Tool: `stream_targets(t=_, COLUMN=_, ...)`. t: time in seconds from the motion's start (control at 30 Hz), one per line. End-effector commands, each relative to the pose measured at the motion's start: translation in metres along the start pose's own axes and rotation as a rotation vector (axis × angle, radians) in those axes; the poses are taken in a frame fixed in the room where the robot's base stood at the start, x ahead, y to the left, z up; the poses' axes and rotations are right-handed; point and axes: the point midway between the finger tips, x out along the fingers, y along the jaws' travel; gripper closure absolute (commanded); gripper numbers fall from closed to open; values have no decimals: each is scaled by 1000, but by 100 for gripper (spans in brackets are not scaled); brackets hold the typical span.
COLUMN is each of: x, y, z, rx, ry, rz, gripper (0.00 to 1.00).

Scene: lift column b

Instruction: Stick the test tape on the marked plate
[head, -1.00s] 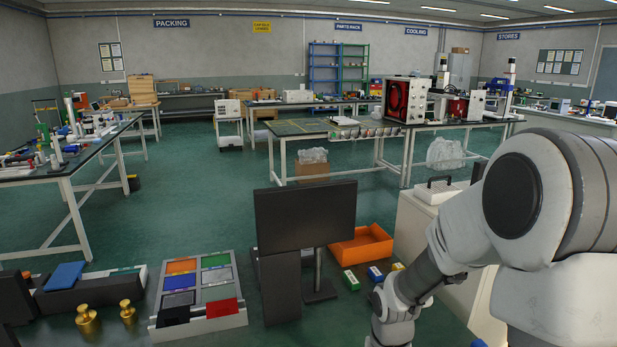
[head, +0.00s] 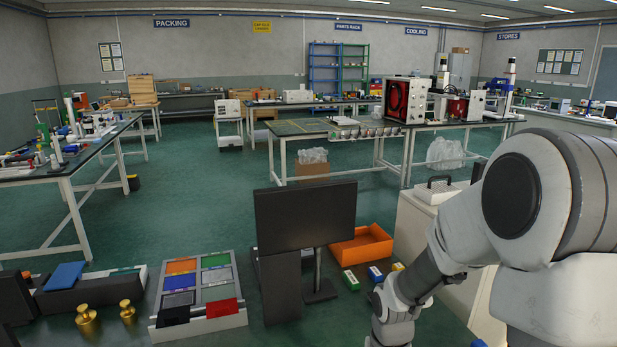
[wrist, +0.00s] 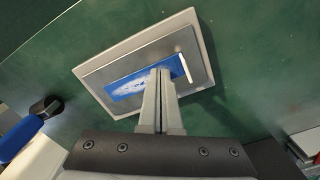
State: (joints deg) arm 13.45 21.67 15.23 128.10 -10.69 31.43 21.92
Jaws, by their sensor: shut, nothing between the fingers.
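The marked plate (wrist: 98,78) shows in the wrist view: a grey plate on a paler base, tilted in the picture, on a green surface. A blue rectangle (wrist: 121,94) with a mottled whitish patch lies on its middle. A thin white strip (wrist: 187,68) lies at the right end of the blue; I cannot tell whether either is the test tape. My gripper (wrist: 160,71) is shut and empty, its fingertips over the blue rectangle and hiding part of it. I cannot tell whether they touch it. In the head view the plate and my fingers are not visible.
A blue-handled tool (wrist: 26,132) lies left of the plate in the wrist view. In the head view, a dark monitor (head: 303,216), an orange bin (head: 362,247), a tray of coloured squares (head: 236,322) and brass weights (head: 86,315) stand in front of me.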

Motion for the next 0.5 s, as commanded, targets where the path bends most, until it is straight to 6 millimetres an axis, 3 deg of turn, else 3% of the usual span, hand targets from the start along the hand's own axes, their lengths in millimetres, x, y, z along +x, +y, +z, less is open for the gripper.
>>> stream_targets(t=0.5, x=-44, y=0, z=0, rx=-1, ry=2, rz=0, gripper=100)
